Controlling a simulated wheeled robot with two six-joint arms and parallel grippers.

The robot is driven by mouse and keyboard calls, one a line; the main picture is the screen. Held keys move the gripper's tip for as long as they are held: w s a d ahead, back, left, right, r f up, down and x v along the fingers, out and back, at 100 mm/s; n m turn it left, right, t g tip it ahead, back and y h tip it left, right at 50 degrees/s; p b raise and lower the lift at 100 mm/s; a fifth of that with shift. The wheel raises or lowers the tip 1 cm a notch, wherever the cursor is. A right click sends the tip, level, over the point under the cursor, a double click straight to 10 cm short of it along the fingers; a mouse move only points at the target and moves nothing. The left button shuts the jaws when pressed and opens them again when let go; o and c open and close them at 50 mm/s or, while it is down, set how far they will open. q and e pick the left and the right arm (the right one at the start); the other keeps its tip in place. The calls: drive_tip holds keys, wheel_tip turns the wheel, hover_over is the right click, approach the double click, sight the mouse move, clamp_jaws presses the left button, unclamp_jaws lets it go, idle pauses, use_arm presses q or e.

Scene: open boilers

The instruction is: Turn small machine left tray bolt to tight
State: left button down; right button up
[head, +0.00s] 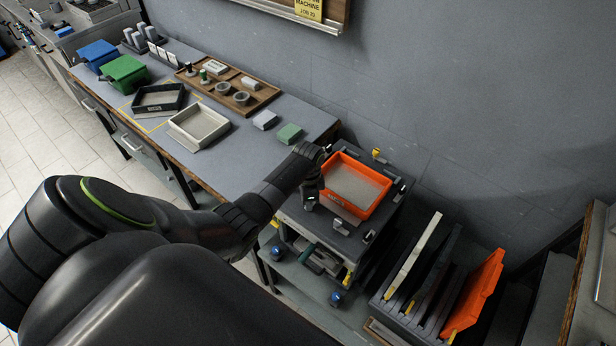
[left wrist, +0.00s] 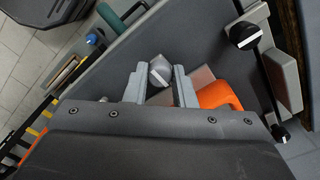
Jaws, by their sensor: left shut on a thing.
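The small machine (head: 333,234) has a dark top with an orange tray (head: 386,203) on it. My left gripper (head: 311,196) is at the tray's left side, pointing down. In the left wrist view its two grey fingers (left wrist: 159,84) are shut on the left tray bolt (left wrist: 159,70), a dark knob with a white mark. The orange tray corner (left wrist: 218,95) shows beside the fingers. The bolt is mostly hidden by the gripper in the head view. My right gripper is in neither view.
Other dark knobs with white marks (left wrist: 243,35) sit around the tray. A grey bench (head: 250,150) with trays and boxes stands at left. A rack (head: 410,310) with upright panels, one orange (head: 474,290), stands at right. The wall is close behind.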

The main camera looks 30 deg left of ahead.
use_arm(q)
drive_tip(key=shift+w+r+m, duration=0.1)
drive_tip(key=shift+m, duration=0.2)
drive_tip(key=c, duration=1.2)
unclamp_jaws()
wheel_tip(320, 180, up, 17)
drive_tip(key=b, duration=0.1)
drive_tip(key=shift+r, duration=0.2)
drive_tip(key=shift+f, duration=0.1)
